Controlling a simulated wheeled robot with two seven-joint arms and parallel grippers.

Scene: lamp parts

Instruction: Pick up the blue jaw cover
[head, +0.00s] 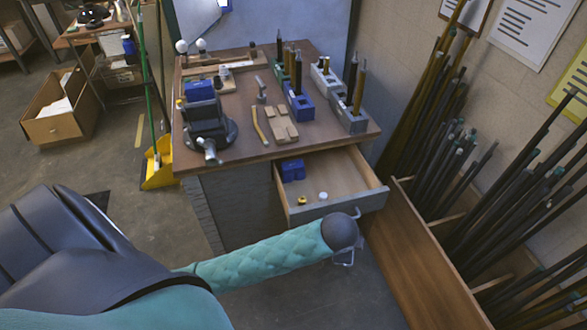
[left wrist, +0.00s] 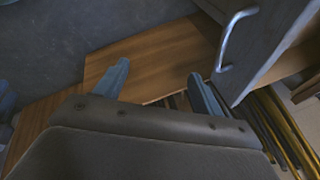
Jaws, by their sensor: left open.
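A blue block-like piece (head: 292,170) lies in the back left of the open drawer (head: 345,174). Another blue piece (head: 199,91) sits on the dark vise (head: 208,125) at the left of the bench top. I cannot tell for sure which of them is the jaw cover. My left arm reaches in from the left, below and in front of the drawer. In the left wrist view my left gripper (left wrist: 160,84) is open, with nothing between its two fingers. The drawer handle (left wrist: 231,40) is near its right finger. My right gripper is not in view.
The bench top (head: 235,125) holds blue and grey tool holders, wooden pieces and small tools. A small yellow ring (head: 302,200) and a white round piece (head: 323,196) lie in the drawer. A wooden rack of rods (head: 425,255) stands close at the right.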

